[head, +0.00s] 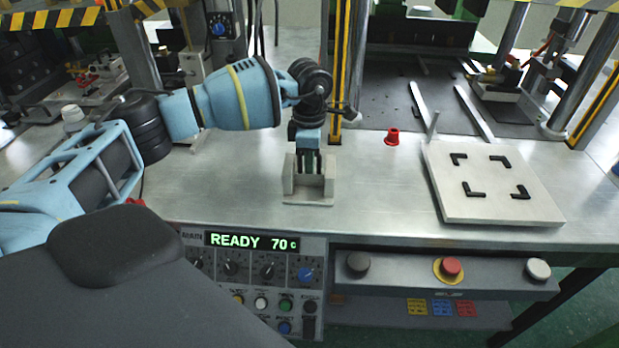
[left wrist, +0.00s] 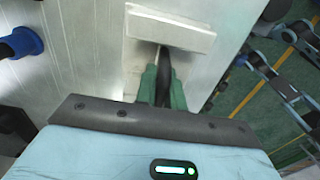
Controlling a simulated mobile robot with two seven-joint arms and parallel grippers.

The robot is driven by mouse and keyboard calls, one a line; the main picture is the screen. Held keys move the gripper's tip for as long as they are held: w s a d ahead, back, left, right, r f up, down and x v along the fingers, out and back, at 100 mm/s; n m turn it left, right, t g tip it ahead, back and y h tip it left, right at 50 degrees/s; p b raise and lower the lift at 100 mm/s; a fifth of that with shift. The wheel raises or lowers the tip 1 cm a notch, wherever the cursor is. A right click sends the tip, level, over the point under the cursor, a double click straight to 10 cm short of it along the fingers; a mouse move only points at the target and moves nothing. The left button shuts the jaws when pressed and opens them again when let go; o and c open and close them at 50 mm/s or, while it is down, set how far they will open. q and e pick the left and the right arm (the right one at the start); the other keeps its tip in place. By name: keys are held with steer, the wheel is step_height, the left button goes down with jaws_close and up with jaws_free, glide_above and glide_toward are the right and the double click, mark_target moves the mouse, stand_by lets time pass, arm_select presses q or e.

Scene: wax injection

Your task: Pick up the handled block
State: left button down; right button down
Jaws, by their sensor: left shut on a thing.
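The handled block (head: 309,191), light grey with raised sides, sits near the front edge of the metal table, in the middle of the head view. My left gripper (head: 308,152) points straight down over it and is shut on its handle. In the left wrist view the pale block (left wrist: 170,29) lies beyond the fingertips. The green fingers of my left gripper (left wrist: 163,78) close around a dark upright handle there. The block appears to rest on the table; a small gap below it cannot be ruled out. My right gripper is not in view.
A white square plate (head: 450,203) with black corner marks lies to the right. A small red piece (head: 392,137) stands between it and the block. A control panel (head: 254,268) reading READY 70 C and a button box (head: 400,268) lie below the front edge. A yellow-black post (head: 339,60) rises behind.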

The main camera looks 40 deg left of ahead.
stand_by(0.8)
arm_select(q)
steer(key=shift+r, duration=0.1)
steer(key=shift+w+r, duration=0.1)
steer(key=shift+r, duration=0.5)
steer(key=s+d+r, duration=0.2)
steer(key=s, duration=0.5)
steer(key=s+d+r, duration=0.1)
steer(key=s+d, duration=0.2)
steer(key=s, duration=0.5)
steer(key=shift+d+r+b, duration=0.25)
steer(key=shift+r+b, duration=0.05)
steer(key=shift+r, duration=0.1)
